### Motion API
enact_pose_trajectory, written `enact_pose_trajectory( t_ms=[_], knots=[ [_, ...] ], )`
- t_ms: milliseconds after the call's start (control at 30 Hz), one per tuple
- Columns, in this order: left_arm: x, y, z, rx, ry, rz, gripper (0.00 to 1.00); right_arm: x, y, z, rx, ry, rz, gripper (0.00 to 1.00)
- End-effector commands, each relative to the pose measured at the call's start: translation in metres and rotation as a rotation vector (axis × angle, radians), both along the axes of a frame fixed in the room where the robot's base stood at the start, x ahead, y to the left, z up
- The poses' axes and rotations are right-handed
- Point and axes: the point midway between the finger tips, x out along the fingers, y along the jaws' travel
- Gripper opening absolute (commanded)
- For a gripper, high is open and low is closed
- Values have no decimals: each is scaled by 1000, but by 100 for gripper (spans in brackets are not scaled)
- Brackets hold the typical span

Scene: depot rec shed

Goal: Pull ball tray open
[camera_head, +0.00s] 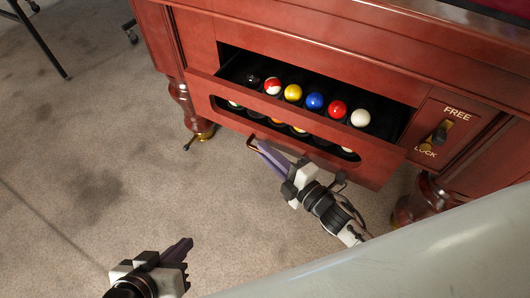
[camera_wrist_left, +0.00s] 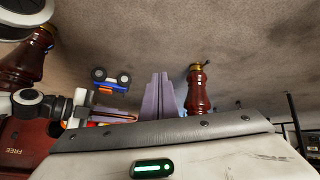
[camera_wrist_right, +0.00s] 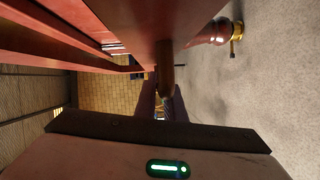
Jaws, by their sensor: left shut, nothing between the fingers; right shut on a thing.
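The ball tray (camera_head: 376,168) is a red wooden drawer in the side of the pool table, standing partly out. Several balls sit in its black holders, including a white ball (camera_head: 360,118) and a blue ball (camera_head: 314,101); more show through the slot in its front. My right gripper (camera_head: 262,150) is shut on the tray's handle (camera_head: 251,145) at the lower front; the handle also shows in the right wrist view (camera_wrist_right: 166,72), partly hidden by the fingers. My left gripper (camera_head: 187,243) is shut and empty, low over the carpet, apart from the tray.
A FREE/LOCK switch plate (camera_head: 438,136) is right of the tray. Turned table legs (camera_head: 186,104) with brass feet stand below. A blue and orange toy-like object (camera_wrist_left: 111,78) shows in the left wrist view.

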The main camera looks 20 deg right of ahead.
Motion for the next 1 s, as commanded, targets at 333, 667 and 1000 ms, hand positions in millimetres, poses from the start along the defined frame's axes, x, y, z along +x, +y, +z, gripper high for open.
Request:
enact_pose_trajectory(
  t_ms=[333,667,1000],
  knots=[
    [5,0,4,-3,-12,2,0,2,-1,0,-1,2,-4,28],
    [4,0,9,-6,-17,9,0,-13,-7,2,0,5,-3,28],
    [-1,10,14,-12,-48,64,0,-73,-32,7,-2,6,-4,28]
  ],
)
